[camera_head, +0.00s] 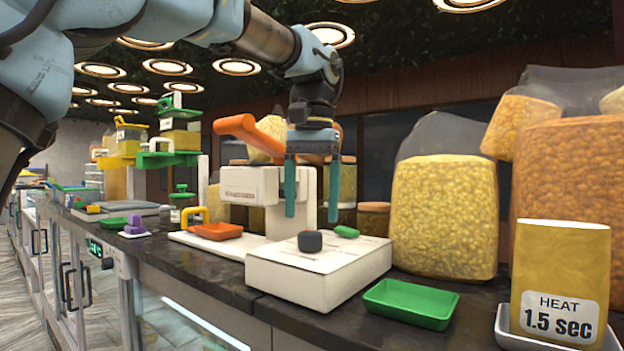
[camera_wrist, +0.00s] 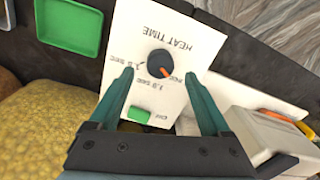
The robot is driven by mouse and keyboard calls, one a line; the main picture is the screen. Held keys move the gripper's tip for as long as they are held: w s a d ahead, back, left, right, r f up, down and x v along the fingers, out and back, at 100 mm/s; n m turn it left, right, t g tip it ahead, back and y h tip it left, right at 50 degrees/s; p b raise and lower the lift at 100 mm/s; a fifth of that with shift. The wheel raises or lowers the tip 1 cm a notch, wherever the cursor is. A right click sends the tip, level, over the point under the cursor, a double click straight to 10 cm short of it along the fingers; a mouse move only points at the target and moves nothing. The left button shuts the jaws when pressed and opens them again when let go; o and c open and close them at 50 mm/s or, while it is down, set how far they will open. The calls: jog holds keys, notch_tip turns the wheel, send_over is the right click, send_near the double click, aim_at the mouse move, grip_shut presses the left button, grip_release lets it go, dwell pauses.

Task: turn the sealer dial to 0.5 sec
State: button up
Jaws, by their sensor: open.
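The sealer dial (camera_head: 310,241) is a dark round knob on top of a white control box (camera_head: 300,283). In the wrist view the dial (camera_wrist: 160,60) sits on a white face marked "HEAT TIME", seen upside down. Its orange pointer (camera_wrist: 166,72) points down and right in that view. Small "sec" labels are printed around it; their numbers are hard to read. My gripper (camera_head: 312,214) points down above the box, with teal fingers apart and empty. In the wrist view my gripper (camera_wrist: 158,75) has its fingertips on either side of the dial's lower part; contact is not visible.
A green button (camera_head: 346,231) is beside the dial. A white sealer (camera_head: 250,186) with an orange handle stands behind. A green tray (camera_head: 411,303) lies right of the box. A yellow packet (camera_head: 560,265) labelled "HEAT 1.5 sec" and large snack bags (camera_head: 445,200) fill the right side.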

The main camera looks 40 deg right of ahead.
aim_at(312, 233)
notch_tip(312, 233, up, 6)
jog(key=shift+r, duration=0.15)
jog(key=shift+s, duration=0.1)
dwell(0.5)
